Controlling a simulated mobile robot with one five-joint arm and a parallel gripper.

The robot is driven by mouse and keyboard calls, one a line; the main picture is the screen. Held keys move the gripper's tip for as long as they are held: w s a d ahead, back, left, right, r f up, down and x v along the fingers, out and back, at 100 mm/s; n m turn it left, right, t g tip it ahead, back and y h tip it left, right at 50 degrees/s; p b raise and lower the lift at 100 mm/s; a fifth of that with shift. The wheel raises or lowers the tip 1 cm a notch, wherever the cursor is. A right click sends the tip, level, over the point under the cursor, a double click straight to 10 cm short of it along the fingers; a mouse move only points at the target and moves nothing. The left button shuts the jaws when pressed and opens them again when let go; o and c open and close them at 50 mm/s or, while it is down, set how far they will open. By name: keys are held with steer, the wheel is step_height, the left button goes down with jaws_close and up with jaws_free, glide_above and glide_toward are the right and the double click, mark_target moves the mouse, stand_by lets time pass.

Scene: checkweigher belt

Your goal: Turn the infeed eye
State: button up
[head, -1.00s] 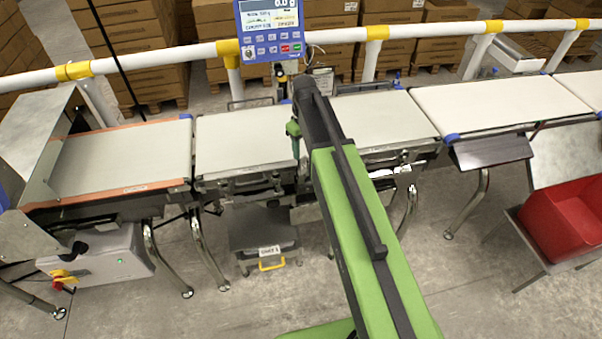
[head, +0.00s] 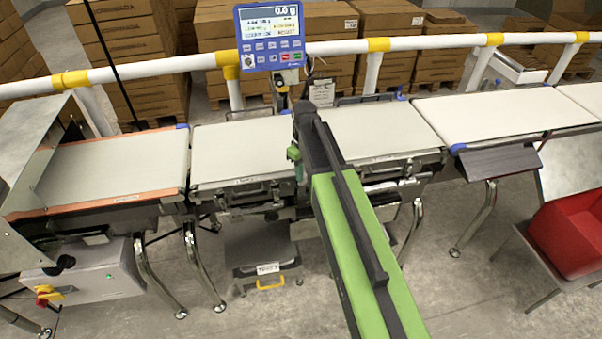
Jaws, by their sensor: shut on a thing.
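My arm reaches from the lower right up to the gap between the two middle belts. My gripper (head: 294,154) is at the front side of this gap, mostly hidden behind my own arm's dark end. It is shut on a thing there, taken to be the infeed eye. The eye itself and the fingertips cannot be made out, so how the eye is turned does not show. The left middle belt (head: 240,155) and the right middle belt (head: 385,130) lie on either side of my arm's end. Both are empty.
A blue display unit (head: 270,37) stands behind the belts, before a white and yellow rail (head: 420,44). A metal hood (head: 30,145) covers the far left belt's end. A red bin (head: 572,228) stands at right. Open floor lies in front.

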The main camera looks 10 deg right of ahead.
jaws_close()
steer(key=shift+a, duration=0.25)
steer(key=shift+d, duration=0.1)
steer(key=shift+m, duration=0.7)
steer(key=shift+s+m, duration=0.1)
steer(key=shift+m, duration=2.1)
steer(key=o, duration=0.9)
jaws_free()
